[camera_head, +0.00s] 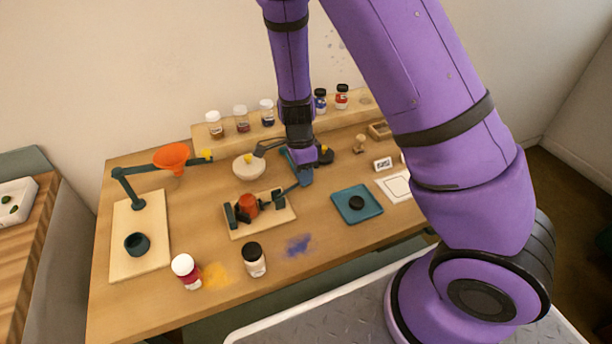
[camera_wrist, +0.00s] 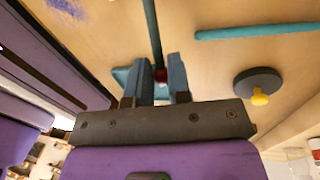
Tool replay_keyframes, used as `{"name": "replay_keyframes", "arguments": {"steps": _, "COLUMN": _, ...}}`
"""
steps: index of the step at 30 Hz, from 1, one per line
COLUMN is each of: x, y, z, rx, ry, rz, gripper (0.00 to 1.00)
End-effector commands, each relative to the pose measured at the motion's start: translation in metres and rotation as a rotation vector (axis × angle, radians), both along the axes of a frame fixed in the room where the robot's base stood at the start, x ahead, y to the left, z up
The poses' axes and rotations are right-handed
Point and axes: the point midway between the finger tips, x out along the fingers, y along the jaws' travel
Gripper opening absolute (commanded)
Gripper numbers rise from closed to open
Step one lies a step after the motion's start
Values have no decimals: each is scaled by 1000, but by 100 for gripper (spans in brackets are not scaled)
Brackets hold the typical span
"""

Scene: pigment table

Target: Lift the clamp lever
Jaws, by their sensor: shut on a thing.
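The clamp stands on a light wooden board (camera_head: 280,218) in the middle of the table, with dark blocks around an orange-red cup (camera_head: 248,204). Its dark teal clamp lever (camera_head: 290,188) runs from the right side of the clamp to my gripper (camera_head: 304,178). In the wrist view, the lever (camera_wrist: 152,35) runs between the two blue fingers of my gripper (camera_wrist: 160,82), where a small red knob (camera_wrist: 160,75) shows. My gripper is shut on the lever's knob end. The lever's exact angle cannot be told.
A teal tray (camera_head: 345,211) with a black piece lies right of the clamp. Behind my gripper stand a white round dish (camera_head: 249,171) and a dark disc with a yellow knob (camera_wrist: 258,84). A black-capped jar (camera_head: 254,264) stands in front. An orange funnel (camera_head: 172,155) is at left.

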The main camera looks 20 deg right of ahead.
Motion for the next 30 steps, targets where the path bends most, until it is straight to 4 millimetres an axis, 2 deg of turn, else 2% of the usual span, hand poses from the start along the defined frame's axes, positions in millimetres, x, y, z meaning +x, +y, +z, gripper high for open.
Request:
{"name": "replay_keyframes", "arguments": {"steps": 21, "x": 0, "y": 25, "z": 23, "rx": -361, "ry": -1, "rz": 3, "gripper": 0}}
{"name": "replay_keyframes", "arguments": {"steps": 30, "x": 0, "y": 31, "z": 27, "rx": -353, "ry": -1, "rz": -1, "gripper": 0}}
